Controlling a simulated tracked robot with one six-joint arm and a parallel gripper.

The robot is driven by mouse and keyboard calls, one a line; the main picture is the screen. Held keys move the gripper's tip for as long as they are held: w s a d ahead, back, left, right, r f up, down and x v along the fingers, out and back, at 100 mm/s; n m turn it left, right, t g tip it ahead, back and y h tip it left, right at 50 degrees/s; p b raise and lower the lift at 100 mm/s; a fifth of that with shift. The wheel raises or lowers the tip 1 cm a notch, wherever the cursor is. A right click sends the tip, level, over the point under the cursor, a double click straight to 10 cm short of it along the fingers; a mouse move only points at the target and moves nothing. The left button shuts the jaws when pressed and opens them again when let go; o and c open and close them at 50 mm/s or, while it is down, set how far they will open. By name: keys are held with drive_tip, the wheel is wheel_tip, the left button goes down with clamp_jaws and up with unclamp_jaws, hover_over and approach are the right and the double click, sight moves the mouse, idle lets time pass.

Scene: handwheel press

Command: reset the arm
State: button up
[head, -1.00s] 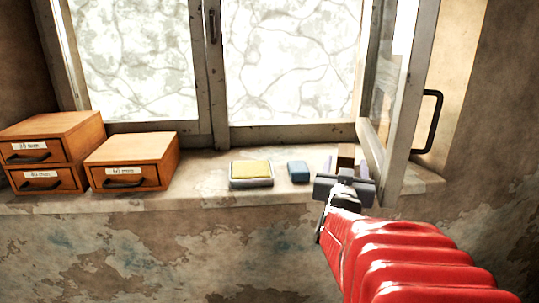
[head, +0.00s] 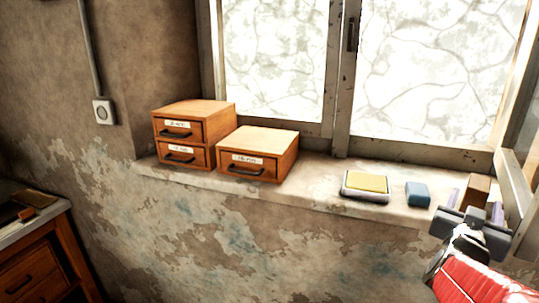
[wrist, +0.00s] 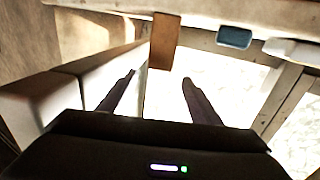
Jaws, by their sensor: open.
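My red arm ends in a dark grey gripper (head: 472,206) at the lower right of the head view, in front of the window sill. Its two fingers stand apart, with no object seen held. A brown wooden block (head: 475,190) stands on the sill just beyond the fingers in the head view. In the wrist view the open fingers (wrist: 160,78) point toward the same block (wrist: 165,42), which shows beyond their tips. I cannot tell how far the block is from the tips.
The sill holds orange drawer boxes (head: 258,156), a tin with a yellow pad (head: 366,185) and a blue block (head: 418,194). An open window sash (head: 513,190) stands close right of my gripper. A wooden cabinet (head: 40,265) is at lower left. A wall switch (head: 104,111) hangs above.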

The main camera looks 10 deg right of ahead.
drive_tip(key=w+a+f+n+y, duration=0.2)
drive_tip(key=a+y, duration=0.1)
drive_tip(key=a, duration=0.5)
drive_tip(key=w+a+f+n+y, duration=0.2)
drive_tip(key=a+f+y, duration=0.15)
drive_tip(key=a, duration=0.45)
drive_tip(key=w+a+f+n+y, duration=0.2)
drive_tip(key=a+y, duration=0.2)
drive_tip(key=a, duration=0.3)
drive_tip(key=s+a+f+n+g+y, duration=0.2)
drive_tip(key=s+a+f, duration=0.1)
drive_tip(key=s+a, duration=0.4)
drive_tip(key=s+a+f+n+g+y, duration=0.2)
drive_tip(key=s+a, duration=0.4)
drive_tip(key=a, duration=0.3)
drive_tip(key=shift+s+f+n+g, duration=0.3)
drive_tip(key=shift+s+f+g, duration=0.15)
drive_tip(key=shift+g, duration=0.15)
drive_tip(key=shift+d, duration=0.1)
drive_tip(key=shift+c, duration=0.4)
